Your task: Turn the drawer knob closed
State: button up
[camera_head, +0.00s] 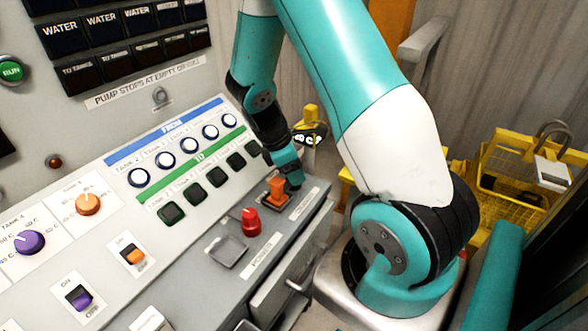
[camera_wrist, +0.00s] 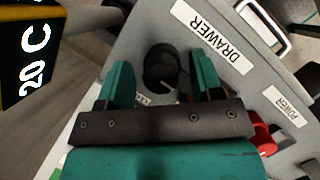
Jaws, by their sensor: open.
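In the wrist view the knob (camera_wrist: 158,70) looks black and stands next to the DRAWER label (camera_wrist: 208,35). My gripper (camera_wrist: 162,64) is open, its two green fingers on either side of the knob, with a gap showing on each side. Whether either finger touches it I cannot tell. In the head view my gripper (camera_head: 286,172) is at the knob and partly hides it. The knob's pointing direction is unclear.
A red knob (camera_head: 250,222) stands close by, next to the POWER label (camera_head: 262,256). A drawer handle (camera_head: 296,285) sticks out below the panel edge. Rows of buttons (camera_head: 170,213) lie left of my gripper. A yellow-and-black 20 C thing (camera_wrist: 30,50) is near the wrist.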

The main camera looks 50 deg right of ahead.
jog(key=c, duration=0.9)
jog(key=shift+m+p, duration=0.3)
jog(key=shift+p, duration=0.05)
jog(key=m+y+p, duration=0.1)
jog(key=m+p, duration=0.1)
jog(key=m, duration=0.1)
jog(key=shift+r+g, duration=0.1)
jog(key=shift+g, duration=0.3)
jog(key=m+y+p, duration=0.1)
jog(key=m, duration=0.1)
jog(key=m+y+p, duration=0.1)
jog(key=m, duration=0.2)
jog(key=shift+g, duration=0.4)
jog(key=m+y+p, duration=0.1)
jog(key=m, duration=0.3)
jog(key=shift+m+y+p, duration=0.35)
jog(key=shift+m+y, duration=0.05)
jog(key=shift+m+t+y+p, duration=0.4)
jog(key=shift+m+y, duration=0.3)
jog(key=shift+m, duration=1.6)
